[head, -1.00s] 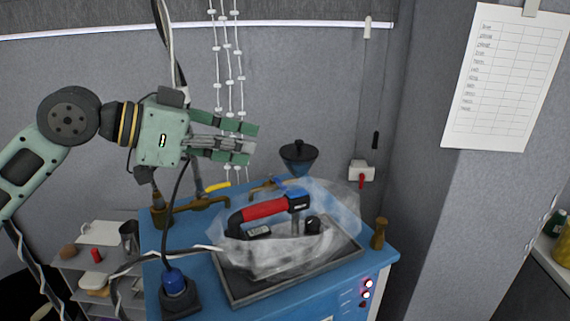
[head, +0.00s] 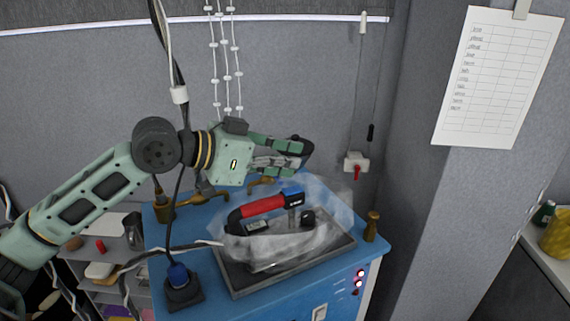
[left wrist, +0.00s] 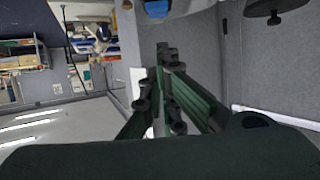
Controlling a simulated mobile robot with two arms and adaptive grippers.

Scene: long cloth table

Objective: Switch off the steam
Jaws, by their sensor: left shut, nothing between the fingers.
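A steam iron with a red handle (head: 262,207) and blue end sits on a dark tray (head: 232,284) on a blue station (head: 205,235). Whitish vapour surrounds it. Lit switches (head: 360,282) show on the station's front right. A white wall box with a red lever (head: 357,171) is on the wall behind, to the right. My left gripper (head: 299,160) hovers above and behind the iron, pointing right, apart from the wall box. Its fingers also show in the left wrist view (left wrist: 166,62), close together and empty. My right gripper is not in view.
A brass post (head: 371,227) stands at the station's right edge, and a blue plug socket (head: 180,281) at its front left. A dark funnel is mostly hidden behind my left fingers. Cables hang at left. The air between fingers and wall box is clear.

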